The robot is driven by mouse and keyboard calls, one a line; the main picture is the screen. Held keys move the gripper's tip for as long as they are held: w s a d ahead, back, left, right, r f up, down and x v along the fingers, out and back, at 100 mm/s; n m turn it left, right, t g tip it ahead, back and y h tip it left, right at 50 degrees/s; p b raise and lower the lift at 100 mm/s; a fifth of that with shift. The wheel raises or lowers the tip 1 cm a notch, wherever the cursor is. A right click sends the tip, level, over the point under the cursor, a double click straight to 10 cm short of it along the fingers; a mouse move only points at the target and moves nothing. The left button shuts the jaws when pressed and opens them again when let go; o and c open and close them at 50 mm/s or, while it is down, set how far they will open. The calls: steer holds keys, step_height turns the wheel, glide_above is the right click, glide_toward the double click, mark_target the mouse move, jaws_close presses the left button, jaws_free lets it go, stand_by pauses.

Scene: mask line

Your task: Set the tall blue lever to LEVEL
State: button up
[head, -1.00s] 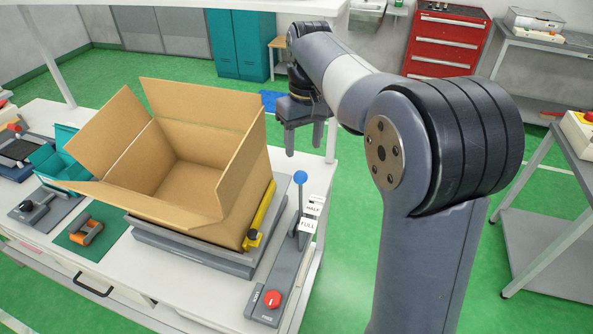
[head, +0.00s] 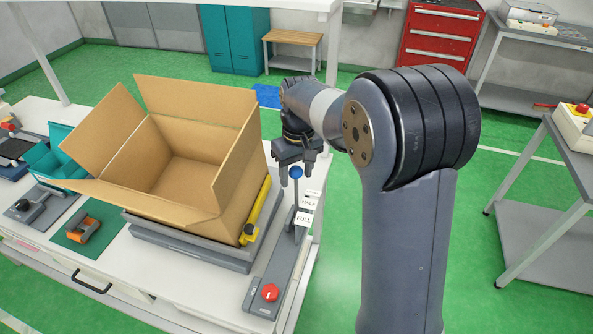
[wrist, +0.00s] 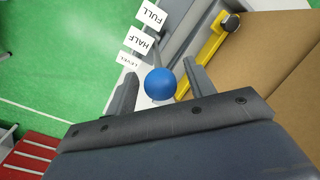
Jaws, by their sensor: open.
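The tall blue lever has a blue ball knob (head: 296,172) on a thin upright stem, rising from a grey base (head: 283,262) at the right side of the bench. In the wrist view the LEVEL label (wrist: 127,62) is nearest my gripper, with HALF and FULL farther up. My gripper (head: 297,172) is open and points down at the knob. In the wrist view the knob (wrist: 159,83) shows between the two fingers, with gaps on both sides.
A large open cardboard box (head: 190,170) sits on a grey platform just left of the lever. A yellow bar (head: 258,212) runs along its right side. Free floor lies to the right.

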steer(key=shift+c, duration=0.2)
jaws_close()
steer(key=shift+a, duration=0.1)
